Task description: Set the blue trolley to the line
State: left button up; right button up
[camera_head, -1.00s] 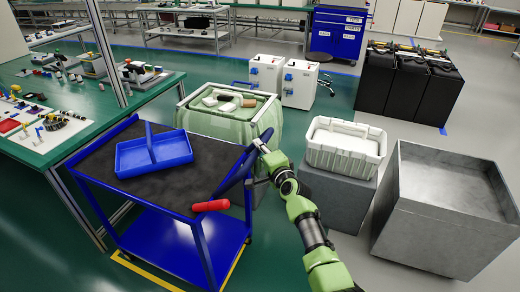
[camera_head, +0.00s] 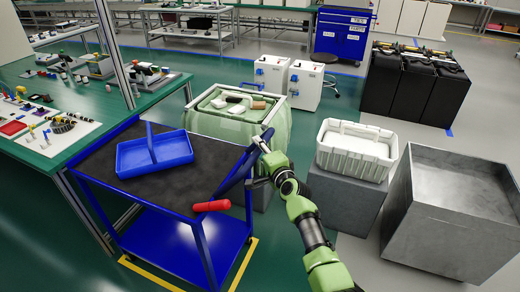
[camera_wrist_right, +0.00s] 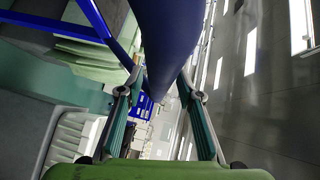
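The blue trolley (camera_head: 100,170) stands at the lower left in the head view, with a dark top and a blue lower shelf. Its blue handle (camera_head: 240,166) is on its right side. My right gripper (camera_head: 262,142) is at the handle. My left gripper is out of view.
A green workbench (camera_head: 40,155) is close on the left. A green bin (camera_head: 210,125) stands behind. A white crate (camera_head: 350,160) and a grey box (camera_head: 440,235) are at right.

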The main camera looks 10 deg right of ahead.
jog(key=shift+s+d, duration=0.1)
jog(key=shift+s, duration=0.4)
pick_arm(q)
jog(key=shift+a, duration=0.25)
pick_arm(e)
jog(key=v, duration=1.1)
